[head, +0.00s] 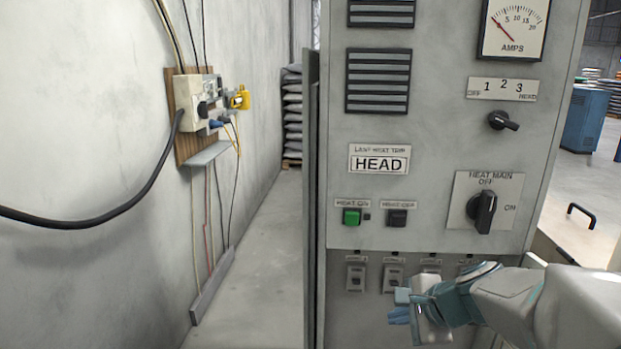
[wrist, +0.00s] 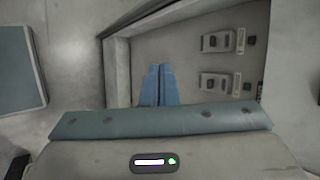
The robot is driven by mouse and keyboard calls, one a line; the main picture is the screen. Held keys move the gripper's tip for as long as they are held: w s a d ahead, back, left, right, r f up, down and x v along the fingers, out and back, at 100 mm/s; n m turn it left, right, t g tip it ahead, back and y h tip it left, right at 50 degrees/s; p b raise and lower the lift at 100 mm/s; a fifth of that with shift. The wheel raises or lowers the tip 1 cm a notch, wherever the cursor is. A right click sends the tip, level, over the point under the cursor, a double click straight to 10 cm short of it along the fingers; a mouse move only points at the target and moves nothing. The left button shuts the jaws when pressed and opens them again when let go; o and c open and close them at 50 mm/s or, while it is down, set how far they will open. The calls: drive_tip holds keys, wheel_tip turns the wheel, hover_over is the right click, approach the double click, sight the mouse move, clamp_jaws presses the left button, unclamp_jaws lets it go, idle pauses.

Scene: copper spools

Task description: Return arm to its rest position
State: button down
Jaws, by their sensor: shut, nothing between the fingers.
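My gripper (head: 399,306) is at the lower right of the head view, in front of the lower part of the grey control cabinet (head: 440,120). Its blue fingers point left. In the wrist view the two fingers (wrist: 160,86) lie side by side, closed, with nothing between them. Behind them is a recessed panel with small switches (wrist: 222,42). My arm reaches in from the right edge of the head view and hides part of the cabinet's lower switches (head: 356,278).
The cabinet carries a green button (head: 351,216), a dark button (head: 396,218), a HEAT MAIN knob (head: 485,208), a selector (head: 503,121) and an amp meter (head: 513,27). A wall box (head: 190,103) with cables hangs at left. Floor between wall and cabinet (head: 255,255) is clear.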

drive_tip(key=s+a+f+n+g+h+p, duration=0.1)
drive_tip(key=s+n+g+h, duration=0.3)
drive_tip(key=s+n, duration=1.1)
drive_tip(key=shift+a+n+h, duration=0.3)
drive_tip(key=shift+a+n, duration=0.1)
drive_tip(key=shift+n, duration=0.3)
